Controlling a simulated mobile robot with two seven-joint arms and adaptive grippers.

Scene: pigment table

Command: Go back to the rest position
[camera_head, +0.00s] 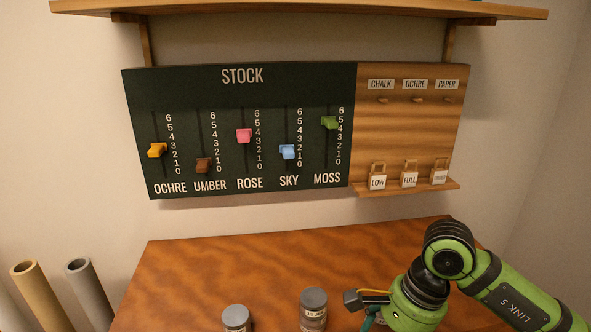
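My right arm comes in from the right edge over the table (250,270). Its wrist is bent down at the lower right, near the front of the picture. Only a small part of my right gripper (370,318) shows at the bottom edge; its fingers are hidden or cut off, so I cannot tell whether it is open or holds anything. My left arm and gripper are not in view.
Two grey-lidded jars, one left (236,318) and one right (313,308), stand at the table's front, the right one close to my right wrist. A STOCK board (240,95) with coloured sliders and a wooden tag panel (410,135) hang behind. A shelf (300,8) is above.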

